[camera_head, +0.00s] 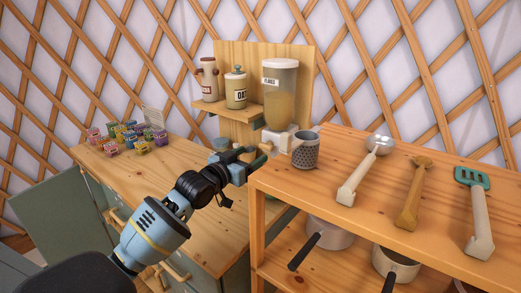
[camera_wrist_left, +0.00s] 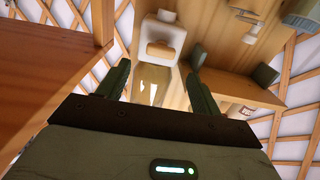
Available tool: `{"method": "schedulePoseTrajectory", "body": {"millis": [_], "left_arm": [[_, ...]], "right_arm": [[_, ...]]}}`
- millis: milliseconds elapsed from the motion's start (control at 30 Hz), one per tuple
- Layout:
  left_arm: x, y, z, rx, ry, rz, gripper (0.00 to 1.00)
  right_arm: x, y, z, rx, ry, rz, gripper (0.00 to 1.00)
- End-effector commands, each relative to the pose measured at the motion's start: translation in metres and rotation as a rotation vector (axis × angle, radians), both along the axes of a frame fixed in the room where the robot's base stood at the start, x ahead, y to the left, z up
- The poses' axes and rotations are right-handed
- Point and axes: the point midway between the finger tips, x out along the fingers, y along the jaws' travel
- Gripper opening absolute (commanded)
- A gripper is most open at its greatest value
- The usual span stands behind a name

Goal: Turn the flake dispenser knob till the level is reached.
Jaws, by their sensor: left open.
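The flake dispenser (camera_head: 280,95) has a clear container labelled FLAKES, partly filled with tan flakes, on a white base (camera_head: 277,137). It stands against the wooden back panel. My left gripper (camera_head: 262,157) is just in front of and below the base, its tips partly hidden by the shelf unit and hard to see there. In the left wrist view, turned over, my open fingers (camera_wrist_left: 159,78) have nothing gripped between them. Beyond them show the white base (camera_wrist_left: 160,30) with a brown piece, perhaps the knob (camera_wrist_left: 161,50), and the container (camera_wrist_left: 150,86).
A wooden shelf unit (camera_head: 375,215) stands close to the right of my left arm, with a grey patterned cup (camera_head: 306,150) and utensils on top and pans below. An OATS jar (camera_head: 236,88) and another jar (camera_head: 208,80) stand on the wall shelf. Small colourful tubs (camera_head: 130,135) sit at the counter's left.

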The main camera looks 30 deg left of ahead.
Motion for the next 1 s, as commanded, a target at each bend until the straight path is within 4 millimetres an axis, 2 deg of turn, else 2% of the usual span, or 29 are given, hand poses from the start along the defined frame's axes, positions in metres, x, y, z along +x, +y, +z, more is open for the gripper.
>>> {"method": "schedulePoseTrajectory", "body": {"millis": [200, 400, 600, 867, 1000], "left_arm": [[0.031, -0.002, 0.001, 0.0, -0.001, 0.001, 0.65], [0.051, -0.004, 0.0, 0.001, 0.0, 0.001, 0.65], [0.06, -0.004, 0.0, 0.002, 0.001, 0.001, 0.65], [0.06, -0.004, 0.0, 0.002, 0.0, 0.0, 0.65], [0.06, -0.004, 0.0, 0.002, 0.0, 0.001, 0.48]], "right_arm": [[-0.004, 0.0, -0.004, -0.001, 0.011, 0.0, 0.0], [-0.008, -0.001, -0.008, -0.002, 0.023, 0.0, 0.0], [-0.009, -0.001, -0.009, -0.003, 0.025, 0.0, 0.0], [-0.008, 0.0, -0.007, -0.001, 0.021, 0.001, 0.0], [-0.007, 0.0, -0.006, 0.0, 0.017, 0.0, 0.0]]}}
